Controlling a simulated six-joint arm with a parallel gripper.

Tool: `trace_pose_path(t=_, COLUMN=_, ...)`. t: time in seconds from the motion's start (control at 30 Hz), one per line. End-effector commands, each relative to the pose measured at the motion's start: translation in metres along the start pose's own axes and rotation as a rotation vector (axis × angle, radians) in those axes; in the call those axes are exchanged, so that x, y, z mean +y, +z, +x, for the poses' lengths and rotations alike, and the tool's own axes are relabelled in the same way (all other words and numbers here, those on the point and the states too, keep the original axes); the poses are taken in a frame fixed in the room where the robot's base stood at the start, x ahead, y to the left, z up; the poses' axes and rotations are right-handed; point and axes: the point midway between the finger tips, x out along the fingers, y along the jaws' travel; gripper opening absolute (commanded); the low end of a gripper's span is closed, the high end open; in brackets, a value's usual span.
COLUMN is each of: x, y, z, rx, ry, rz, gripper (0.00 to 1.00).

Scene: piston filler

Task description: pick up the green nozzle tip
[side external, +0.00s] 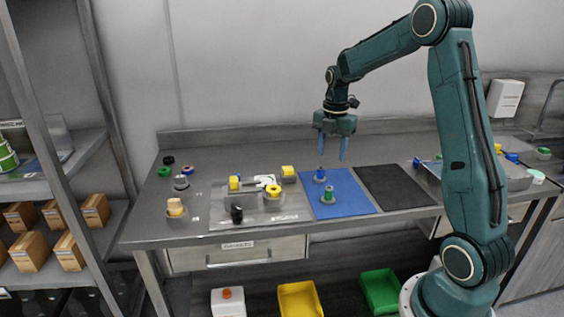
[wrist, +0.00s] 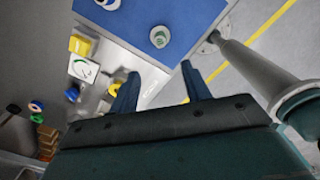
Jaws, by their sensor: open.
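The green nozzle tip (side external: 329,190) stands upright in a grey round holder near the front of the blue mat (side external: 349,199). In the wrist view the green nozzle tip (wrist: 159,38) shows from above on the blue mat (wrist: 187,18), beyond my fingers. My gripper (side external: 332,150) is open and empty, pointing down, above the back of the mat and clear of the tip. In the wrist view my gripper (wrist: 160,72) shows two spread blue fingers with nothing between them.
A blue tip (side external: 321,174) in a similar holder stands just behind the green one. A grey plate (side external: 282,213) with yellow parts and a black part lies left of the mat.

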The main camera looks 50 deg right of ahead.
Motion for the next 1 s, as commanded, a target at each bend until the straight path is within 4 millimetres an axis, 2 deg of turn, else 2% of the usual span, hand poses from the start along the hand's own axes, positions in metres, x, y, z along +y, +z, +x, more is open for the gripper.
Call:
trace_pose_path(t=0.43, x=0.000, y=0.004, z=0.013, rx=0.004, ry=-0.006, rz=-0.022, gripper=0.47)
trace_pose_path(t=0.8, x=-0.001, y=0.003, z=0.065, rx=0.005, ry=-0.008, rz=-0.021, gripper=0.47)
trace_pose_path(t=1.0, x=0.000, y=0.004, z=0.085, rx=0.004, ry=-0.005, rz=-0.021, gripper=0.47)
